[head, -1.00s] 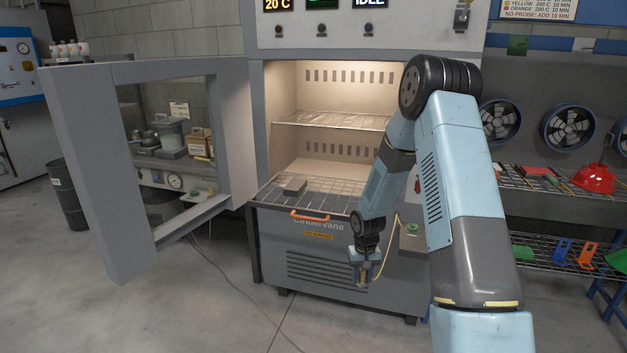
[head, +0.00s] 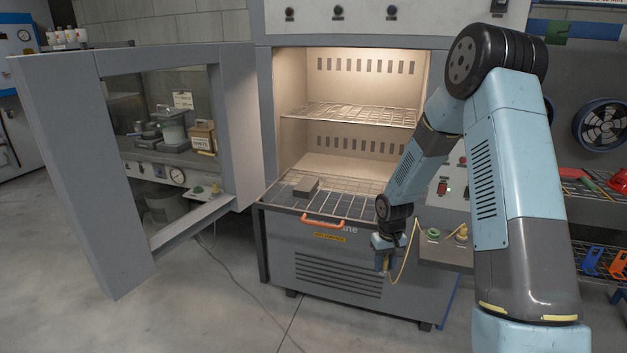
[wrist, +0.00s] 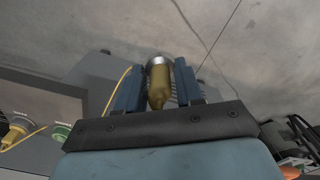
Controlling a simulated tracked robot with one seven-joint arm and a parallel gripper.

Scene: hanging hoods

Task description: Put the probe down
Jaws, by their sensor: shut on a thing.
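The probe (wrist: 158,86) is a brass-yellow body with a silver collar, seen in the wrist view between my two blue fingers. My gripper (wrist: 157,88) is shut on it. In the head view my gripper (head: 382,262) points down in front of the oven's lower front panel, below the wire rack, clear of the floor. A yellow cable (head: 408,255) runs from the gripper up to the small side shelf (head: 447,251). That shelf bears a green ring (head: 433,233) and a yellow plug-like piece (head: 461,232). The probe's tip is hard to make out in the head view.
The oven (head: 350,120) stands open, its windowed door (head: 125,270) swung out to the left. A grey block (head: 306,187) lies on the lower wire rack (head: 345,199), above an orange handle (head: 324,223). A thin cable crosses the otherwise open floor (head: 210,310).

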